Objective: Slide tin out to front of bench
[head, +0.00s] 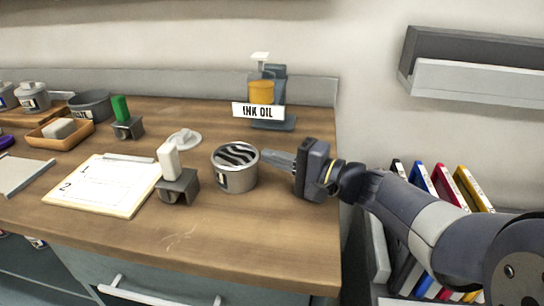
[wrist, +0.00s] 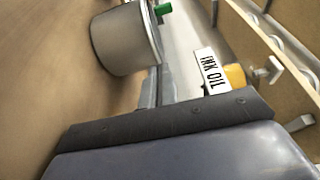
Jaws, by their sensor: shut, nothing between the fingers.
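An open round metal tin (head: 236,178) with black and white streaks inside stands upright on the wooden bench (head: 120,222), right of the white-handled block. My gripper (head: 266,158) is shut and empty, reaching in from the right. Its fingertips are at the tin's right, back side; I cannot tell whether they touch it. In the wrist view the tin (wrist: 127,40) stands just beyond the closed fingers (wrist: 158,82), on their left.
An ink oil dispenser (head: 262,95) stands behind the gripper. A white-handled stamp (head: 177,180), a round lid (head: 184,138) and a numbered board (head: 104,185) lie to the left. The bench front right of the board is clear.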

